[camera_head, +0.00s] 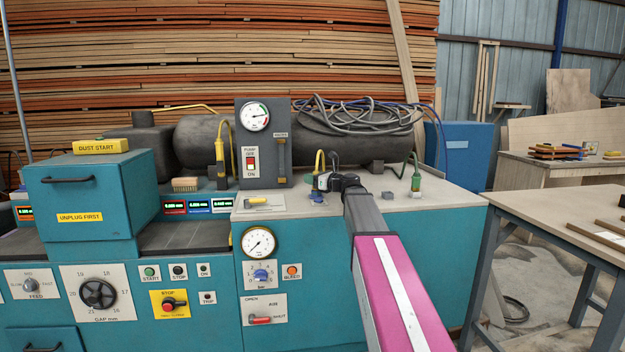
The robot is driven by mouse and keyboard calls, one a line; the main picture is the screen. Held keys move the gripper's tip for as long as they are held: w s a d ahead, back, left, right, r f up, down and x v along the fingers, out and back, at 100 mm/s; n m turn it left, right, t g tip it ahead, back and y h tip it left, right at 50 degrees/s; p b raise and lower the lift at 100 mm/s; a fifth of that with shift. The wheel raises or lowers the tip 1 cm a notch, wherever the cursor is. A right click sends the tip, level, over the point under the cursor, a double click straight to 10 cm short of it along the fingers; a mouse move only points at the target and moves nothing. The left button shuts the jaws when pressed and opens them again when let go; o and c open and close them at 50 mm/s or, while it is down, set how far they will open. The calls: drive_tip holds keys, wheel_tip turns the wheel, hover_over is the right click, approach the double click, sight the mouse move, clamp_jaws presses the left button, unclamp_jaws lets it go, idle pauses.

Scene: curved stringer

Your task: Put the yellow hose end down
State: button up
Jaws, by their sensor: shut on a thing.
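My gripper (323,182) is above the grey top of the teal machine, right of the gauge panel. It is shut on the yellow hose end, whose short yellow loop (319,157) rises just behind the fingers. The grip itself is small and mostly hidden by the dark gripper body. Below the fingers a small blue fitting (318,197) shows on the grey top (380,200). I cannot tell whether the held end touches it.
A grey panel (264,150) with gauge and pump switch stands left of my gripper. A green hose (415,172) with its fitting stands to the right. Another yellow hose (231,140) is further left. Coiled grey hose (360,113) lies behind.

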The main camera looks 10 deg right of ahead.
drive_tip(key=shift+f, duration=0.1)
drive_tip(key=o, duration=1)
drive_tip(key=shift+s+d, duration=0.2)
drive_tip(key=shift+s, duration=0.05)
drive_tip(key=v, duration=1.1)
drive_tip(key=shift+s+d, duration=0.1)
drive_tip(key=shift+d, duration=0.05)
